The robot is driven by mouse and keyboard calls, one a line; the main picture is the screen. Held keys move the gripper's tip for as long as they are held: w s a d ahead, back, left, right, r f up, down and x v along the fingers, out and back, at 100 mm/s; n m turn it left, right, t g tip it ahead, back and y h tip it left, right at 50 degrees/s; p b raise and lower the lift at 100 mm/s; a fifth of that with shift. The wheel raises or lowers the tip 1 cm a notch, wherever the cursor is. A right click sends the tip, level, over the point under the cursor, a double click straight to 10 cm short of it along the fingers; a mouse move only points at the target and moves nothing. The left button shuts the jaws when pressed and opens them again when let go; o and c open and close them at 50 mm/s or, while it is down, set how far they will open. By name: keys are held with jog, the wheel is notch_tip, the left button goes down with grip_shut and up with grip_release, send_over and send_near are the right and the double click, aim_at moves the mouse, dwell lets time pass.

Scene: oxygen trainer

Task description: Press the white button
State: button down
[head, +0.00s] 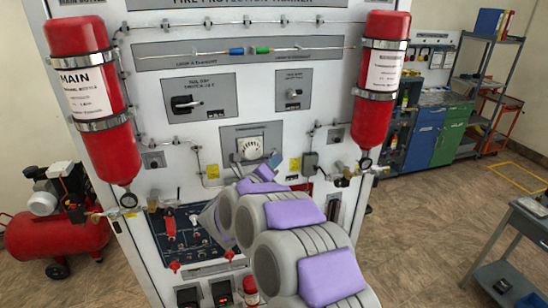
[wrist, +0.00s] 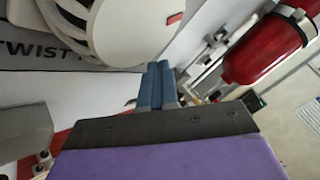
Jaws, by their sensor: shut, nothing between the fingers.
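A white panel (head: 350,22) stands upright in front of me. A round white dial-like part (head: 250,148) sits on a grey plate near the panel's middle; its lower side is partly hidden by my arm. In the wrist view a large white round face (wrist: 140,28) fills the upper left, close to my fingers. I cannot tell for sure whether it is the white button. My gripper (head: 272,161) is just right of and below the white dial in the head view. In the wrist view my blue-grey fingers (wrist: 158,84) are together and empty, below the white face; contact is unclear.
Red cylinders marked MAIN (head: 92,100) and, at right, a second one (head: 380,85) flank the panel. A switch panel (head: 190,235) lies lower left. A red compressor (head: 60,225) and a grey table (head: 520,240) stand aside.

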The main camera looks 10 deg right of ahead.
jog(key=shift+s+b, duration=0.6)
jog(key=shift+s, duration=0.05)
jog(key=s+b, duration=0.2)
jog(key=s, duration=0.1)
jog(key=s+b, duration=0.1)
jog(key=s, duration=0.1)
jog(key=shift+d, duration=0.3)
dwell(0.5)
